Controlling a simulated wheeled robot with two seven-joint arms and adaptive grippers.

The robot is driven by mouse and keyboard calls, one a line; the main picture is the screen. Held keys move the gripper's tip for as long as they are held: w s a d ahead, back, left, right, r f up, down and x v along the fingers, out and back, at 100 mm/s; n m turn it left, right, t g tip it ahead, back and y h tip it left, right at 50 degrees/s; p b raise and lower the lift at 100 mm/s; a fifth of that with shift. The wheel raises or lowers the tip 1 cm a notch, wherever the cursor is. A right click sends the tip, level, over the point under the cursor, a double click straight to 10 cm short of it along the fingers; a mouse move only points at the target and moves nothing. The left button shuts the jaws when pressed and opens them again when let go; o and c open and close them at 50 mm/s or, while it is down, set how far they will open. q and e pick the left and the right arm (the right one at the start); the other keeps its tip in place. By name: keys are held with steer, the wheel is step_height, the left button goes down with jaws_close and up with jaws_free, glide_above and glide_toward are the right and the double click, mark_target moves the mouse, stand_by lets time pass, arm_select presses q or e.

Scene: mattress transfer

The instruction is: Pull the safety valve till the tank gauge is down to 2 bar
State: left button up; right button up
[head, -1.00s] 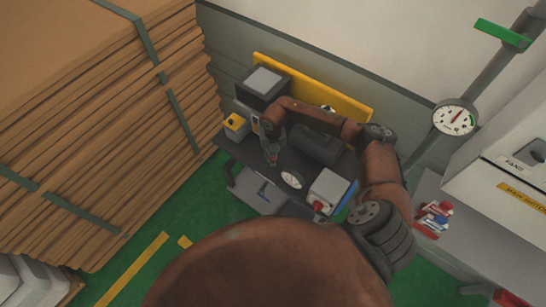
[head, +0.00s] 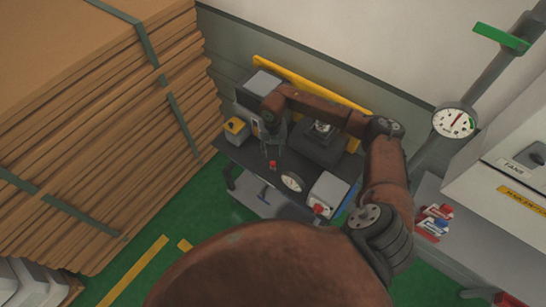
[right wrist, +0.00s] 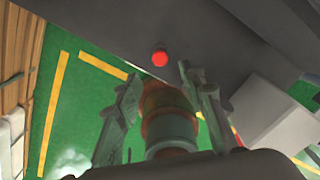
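My right gripper (head: 271,138) hangs over the dark cart at the back. In the right wrist view its two fingers (right wrist: 157,80) stand apart. A small red knob (right wrist: 160,58) lies beyond the fingertips, apart from them; a small red part (head: 272,164) also shows below the gripper in the head view. I cannot tell whether this is the safety valve. A banded reddish cylinder (right wrist: 168,118) shows between the fingers, its identity unclear. A small white dial (head: 291,182) sits on the cart, and a larger gauge (head: 454,121) hangs at right; their readings are too small to tell. My left gripper is out of view.
A tall strapped cardboard stack (head: 90,120) stands left. A grey bench (head: 470,245) is at right. Green floor shows in front of the cart.

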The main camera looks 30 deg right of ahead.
step_height(320, 180, up, 5)
steer(key=shift+r, duration=0.1)
stand_by(0.6)
